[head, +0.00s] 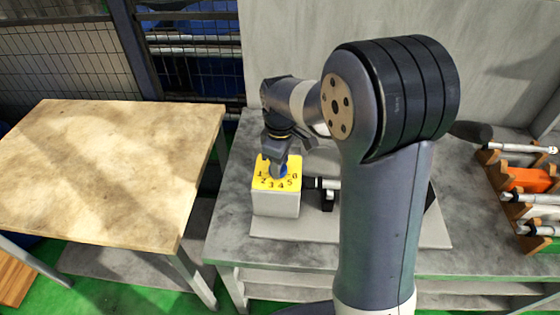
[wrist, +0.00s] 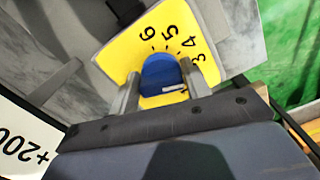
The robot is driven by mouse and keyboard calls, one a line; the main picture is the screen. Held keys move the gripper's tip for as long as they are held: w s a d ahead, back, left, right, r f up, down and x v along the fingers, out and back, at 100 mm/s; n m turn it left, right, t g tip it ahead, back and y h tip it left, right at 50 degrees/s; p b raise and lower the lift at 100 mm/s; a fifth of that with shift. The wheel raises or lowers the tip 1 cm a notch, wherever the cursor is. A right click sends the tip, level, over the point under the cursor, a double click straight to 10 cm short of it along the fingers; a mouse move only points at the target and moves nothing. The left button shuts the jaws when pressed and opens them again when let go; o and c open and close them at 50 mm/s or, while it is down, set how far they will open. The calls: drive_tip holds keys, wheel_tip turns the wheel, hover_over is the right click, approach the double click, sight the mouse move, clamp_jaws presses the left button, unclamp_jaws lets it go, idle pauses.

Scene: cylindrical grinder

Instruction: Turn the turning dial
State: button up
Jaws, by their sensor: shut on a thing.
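The turning dial is a blue knob (head: 281,171) on the yellow numbered top (head: 262,170) of a white box (head: 275,203). The box stands on the grey bench. My gripper (head: 279,168) reaches down onto the knob from above and hides part of it. In the wrist view the blue knob (wrist: 160,73) sits between the two fingers of my gripper (wrist: 162,82), which are shut on it. Numbers 3 to 6 show on the yellow plate (wrist: 127,57) in that view. Some other numbers are hidden.
My arm covers the middle of the grey bench (head: 229,237). A dark rod-like part (head: 325,184) lies just right of the box. Orange and white tools (head: 530,180) in wooden racks stand at the far right. A wooden table (head: 95,170) at left is bare.

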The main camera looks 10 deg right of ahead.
idle(0.3)
drive_tip(key=o, duration=0.9)
drive_tip(key=shift+o, duration=0.2)
drive_tip(key=shift+r, duration=0.1)
wheel_tip(320, 180, up, 11)
drive_tip(key=shift+f, duration=0.2)
wheel_tip(320, 180, down, 11)
drive_tip(key=shift+r, duration=0.1)
idle(0.4)
idle(0.4)
